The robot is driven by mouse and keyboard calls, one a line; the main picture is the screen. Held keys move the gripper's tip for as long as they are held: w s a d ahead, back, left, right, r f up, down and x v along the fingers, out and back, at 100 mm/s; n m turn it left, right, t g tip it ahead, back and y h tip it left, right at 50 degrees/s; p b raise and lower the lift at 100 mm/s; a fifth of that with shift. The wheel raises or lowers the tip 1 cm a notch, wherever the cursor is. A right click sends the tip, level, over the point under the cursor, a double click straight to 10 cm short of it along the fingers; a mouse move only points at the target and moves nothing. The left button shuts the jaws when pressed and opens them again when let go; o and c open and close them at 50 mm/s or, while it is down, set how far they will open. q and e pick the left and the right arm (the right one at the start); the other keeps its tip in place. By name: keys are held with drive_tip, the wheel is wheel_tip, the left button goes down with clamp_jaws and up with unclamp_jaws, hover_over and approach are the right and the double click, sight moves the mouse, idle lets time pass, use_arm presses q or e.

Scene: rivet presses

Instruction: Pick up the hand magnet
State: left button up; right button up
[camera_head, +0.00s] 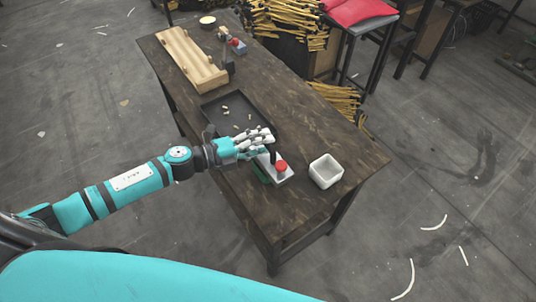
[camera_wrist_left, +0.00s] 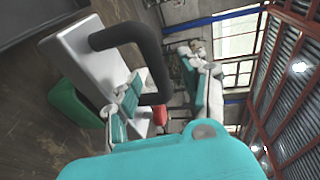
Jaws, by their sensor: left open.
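The hand magnet (camera_head: 286,176) is a pale block with a black bar handle and a red knob, on the dark wooden table. In the left wrist view, the magnet (camera_wrist_left: 84,57) shows its black handle (camera_wrist_left: 128,34) close up, with a green piece (camera_wrist_left: 72,108) beside the block. My left gripper (camera_head: 262,138) is open at the handle's side. In the wrist view, the handle's curved end lies between the fingers of my left gripper (camera_wrist_left: 165,92). I cannot tell whether they touch it. The fingers partly hide the magnet. My right gripper is out of view.
A black tray (camera_head: 212,107) with several small pieces lies beyond the gripper. A white square bowl (camera_head: 326,171) stands to the right of the magnet. A wooden fixture (camera_head: 190,58) lies at the far end of the table (camera_head: 300,110).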

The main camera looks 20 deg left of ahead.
use_arm(q)
drive_tip(key=shift+x, duration=0.9)
drive_tip(key=shift+a, duration=0.1)
drive_tip(key=shift+c, duration=0.4)
clamp_jaws()
